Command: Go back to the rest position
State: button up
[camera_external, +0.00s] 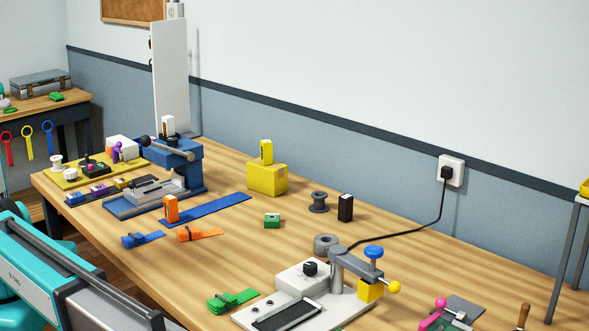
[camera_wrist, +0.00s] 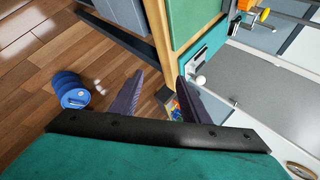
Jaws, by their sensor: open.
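My gripper (camera_wrist: 160,76) shows in the wrist view as two dark fingers, apart, with nothing between them. It is open and empty. It points past the wooden floor (camera_wrist: 40,50) and the side of some furniture. In the external view I cannot make out my gripper. The wooden workbench (camera_external: 110,225) fills the middle of that view, and no part of my gripper shows over its top.
A blue ribbed object (camera_wrist: 70,88) is at the left in the wrist view. The workbench holds a blue clamp fixture (camera_external: 180,160), a yellow box (camera_external: 267,180), strap pieces such as a green one (camera_external: 233,300), and a corded press (camera_external: 345,275). Bare wood lies between them.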

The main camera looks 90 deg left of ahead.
jog(key=s+d+f+n+g+h+p, duration=0.1)
jog(key=s+d+f+n+g+h, duration=0.2)
jog(key=s+d, duration=0.95)
jog(key=s+d+f+n+g+h+p, duration=0.2)
jog(key=s+d+f+n, duration=0.15)
jog(key=s+d, duration=0.9)
jog(key=a+f+n+g+y+b, duration=0.1)
jog(key=a+f+n+y+b, duration=0.1)
jog(key=a+f, duration=0.9)
jog(key=a+f+n+g+y+b, duration=0.1)
jog(key=a+f, duration=0.7)
jog(key=a, duration=0.7)
jog(key=a+f+n+g+y+b, duration=0.1)
jog(key=a+f+n+y+b, duration=0.1)
jog(key=a+f, duration=0.85)
jog(key=s+a+f+n+g+b, duration=0.15)
jog(key=s+a+f, duration=0.35)
jog(key=a, duration=0.5)
jog(key=s+a+f+g+b, duration=0.15)
jog(key=s+a+f, duration=0.3)
jog(key=a, duration=0.55)
jog(key=s+a+f+n+g+b, duration=0.1)
jog(key=s+a+f+g, duration=0.15)
jog(key=s+a, duration=0.4)
jog(key=s+a+f+n+g, duration=0.2)
jog(key=s+a+f, duration=0.15)
jog(key=s, duration=0.55)
notch_tip(320, 180, up, 17)
jog(key=p, duration=1.6)
jog(key=shift+s, duration=0.3)
